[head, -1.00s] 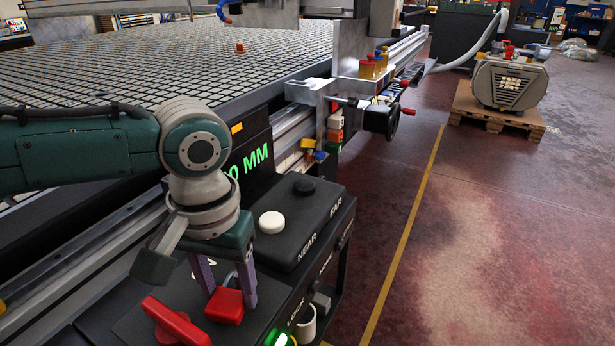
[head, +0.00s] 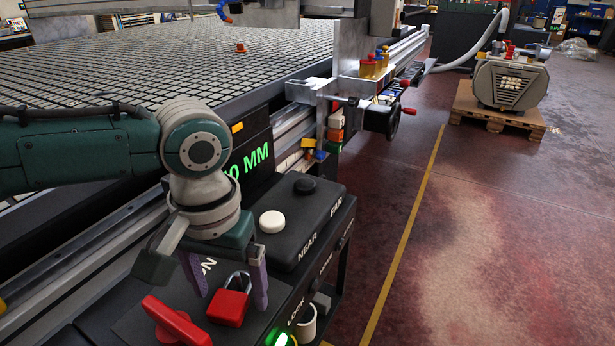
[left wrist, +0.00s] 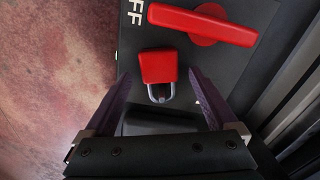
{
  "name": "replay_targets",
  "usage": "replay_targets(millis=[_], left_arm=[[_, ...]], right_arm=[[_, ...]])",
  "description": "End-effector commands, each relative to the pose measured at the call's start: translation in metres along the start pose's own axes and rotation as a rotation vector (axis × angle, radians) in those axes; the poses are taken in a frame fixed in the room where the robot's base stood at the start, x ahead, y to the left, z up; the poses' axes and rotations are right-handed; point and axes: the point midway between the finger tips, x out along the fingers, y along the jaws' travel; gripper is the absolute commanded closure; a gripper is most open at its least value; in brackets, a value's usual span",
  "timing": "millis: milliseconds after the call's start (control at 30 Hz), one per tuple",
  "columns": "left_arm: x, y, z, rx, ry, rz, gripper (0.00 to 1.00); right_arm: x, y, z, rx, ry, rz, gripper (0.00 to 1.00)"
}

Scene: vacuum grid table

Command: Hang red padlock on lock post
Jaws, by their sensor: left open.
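The red padlock (head: 228,308) has a grey shackle and rests on or just above the black control box, beside the red switch handle (head: 175,322). My left gripper (head: 232,301) points down with its purple fingers open, one on each side of the padlock. In the left wrist view the padlock (left wrist: 158,66) sits between the spread fingers (left wrist: 159,75), with visible gaps on both sides and its shackle toward the gripper. A LOCK label (head: 296,319) is on the box's right side. I cannot clearly make out the lock post. My right gripper is not in view.
A black panel with a white button (head: 271,222) and a black button (head: 304,186) stands just behind the gripper. A green light (head: 282,340) and a pale ring-shaped part (head: 306,323) are at the box's right.

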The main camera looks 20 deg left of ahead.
Motion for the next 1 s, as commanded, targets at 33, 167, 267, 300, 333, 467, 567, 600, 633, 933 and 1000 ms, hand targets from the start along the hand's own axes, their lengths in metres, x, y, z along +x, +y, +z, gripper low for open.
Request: replay_targets(millis=[33,167,267,300,333,467,567,600,633,933,1000], left_arm=[[0.0,0.0,0.0,0.0,0.0,0.0,0.08],[-0.002,0.0,0.0,0.0,0.0,0.0,0.08],[-0.013,0.0,0.0,0.0,0.001,0.0,0.08],[-0.021,0.0,0.0,0.0,0.001,0.001,0.08],[-0.027,0.0,0.0,0.0,0.002,0.001,0.08],[-0.055,0.0,-0.001,0.001,0.003,0.0,0.08],[-0.074,0.0,-0.001,0.001,0.003,0.001,0.08],[-0.08,0.0,0.0,0.0,0.002,0.0,0.08],[-0.084,0.0,0.0,0.0,0.002,0.001,0.08],[-0.1,0.0,0.0,0.0,0.0,-0.001,0.08],[-0.1,0.0,0.0,0.0,0.0,-0.001,0.08]], right_arm=[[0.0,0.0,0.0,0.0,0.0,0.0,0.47],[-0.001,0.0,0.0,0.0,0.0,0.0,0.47],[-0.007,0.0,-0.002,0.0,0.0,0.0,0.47],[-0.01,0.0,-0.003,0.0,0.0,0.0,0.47],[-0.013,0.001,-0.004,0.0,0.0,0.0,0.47],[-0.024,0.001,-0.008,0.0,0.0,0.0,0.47],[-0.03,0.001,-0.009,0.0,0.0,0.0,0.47],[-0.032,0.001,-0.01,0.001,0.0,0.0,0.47],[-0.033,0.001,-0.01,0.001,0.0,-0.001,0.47],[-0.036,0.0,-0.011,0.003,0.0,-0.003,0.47],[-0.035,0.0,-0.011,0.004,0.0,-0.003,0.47]])
